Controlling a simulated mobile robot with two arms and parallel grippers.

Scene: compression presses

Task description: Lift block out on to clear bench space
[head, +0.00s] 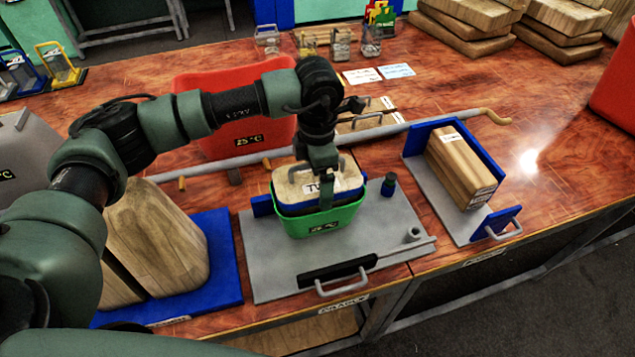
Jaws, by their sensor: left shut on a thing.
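The block (295,186) has a pale wooden top, a blue band below it, a white label partly hidden by my gripper, and a grey handle on top. Its lower part is inside a green tub (320,224), which hides its underside; I cannot tell if it touches the tub floor. The tub stands on a grey plate (270,262). My left gripper (322,163) points down from above and is shut on the block's handle. My right gripper is not in view. Bare wooden bench (540,110) shows at the right, behind the blue-ended fixture.
A red tub (190,80) stands behind my left arm. A grey bar (400,128) crosses behind the green tub. A wooden block (458,165) lies in the blue-ended fixture (425,180). Boards are stacked at the back right.

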